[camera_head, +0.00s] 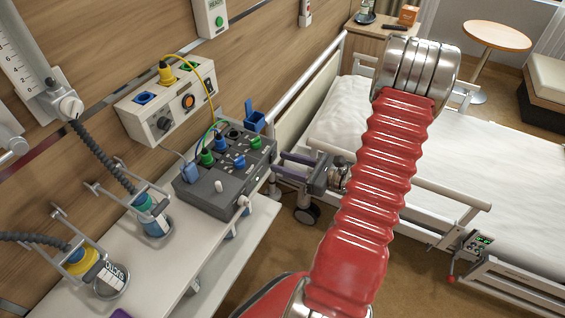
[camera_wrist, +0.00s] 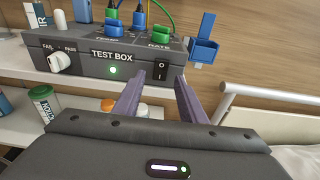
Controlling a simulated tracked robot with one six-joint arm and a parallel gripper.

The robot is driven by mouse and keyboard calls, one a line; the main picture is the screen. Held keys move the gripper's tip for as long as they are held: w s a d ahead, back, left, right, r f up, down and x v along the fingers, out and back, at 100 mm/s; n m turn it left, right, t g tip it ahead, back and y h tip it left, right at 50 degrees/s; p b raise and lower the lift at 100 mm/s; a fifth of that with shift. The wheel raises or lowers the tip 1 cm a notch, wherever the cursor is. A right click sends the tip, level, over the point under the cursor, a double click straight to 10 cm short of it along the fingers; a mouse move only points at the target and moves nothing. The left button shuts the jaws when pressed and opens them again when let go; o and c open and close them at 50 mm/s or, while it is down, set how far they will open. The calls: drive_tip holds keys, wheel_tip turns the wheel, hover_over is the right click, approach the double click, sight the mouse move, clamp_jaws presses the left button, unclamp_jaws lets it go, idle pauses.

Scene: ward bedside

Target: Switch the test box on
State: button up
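The dark grey test box (camera_head: 205,197) stands on the shelf at the left of the head view, with blue and green plugs on top. Its front panel (camera_wrist: 97,72) fills the upper wrist view. A black rocker switch (camera_wrist: 160,71) marked O and I sits at the panel's right; which side is pressed is unclear. A green light (camera_wrist: 113,70) glows left of it. My gripper (camera_wrist: 160,77) is open and empty, its purple fingers either side of the switch in the wrist view. In the head view my gripper (camera_head: 279,164) is close to the box; contact cannot be told.
A FAIL/PASS knob (camera_wrist: 60,62) is on the panel's left. A blue holder (camera_wrist: 204,45) stands beside the box's right side. A white wall unit (camera_head: 162,112) with a yellow cable hangs behind.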

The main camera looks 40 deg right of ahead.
drive_tip(key=v, duration=1.2)
drive_tip(key=shift+s+d, duration=0.15)
drive_tip(key=shift+s, duration=0.15)
drive_tip(key=shift+f, duration=0.1)
drive_tip(key=s+a+n+g+y, duration=0.1)
drive_tip(key=s+a+n+g, duration=0.4)
drive_tip(key=a+n+g, duration=0.8)
drive_tip(key=w+a+r+n+t+h, duration=0.1)
drive_tip(key=w+a+r+n+h, duration=0.2)
drive_tip(key=a+r+n, duration=0.6)
drive_tip(key=w+a+r+n+t+h, duration=0.2)
drive_tip(key=w+a+r+n+h, duration=0.1)
drive_tip(key=a+r+n, duration=0.6)
drive_tip(key=shift+a+r+n+h, duration=0.3)
drive_tip(key=shift+r+n, duration=0.2)
drive_tip(key=shift+r, duration=0.25)
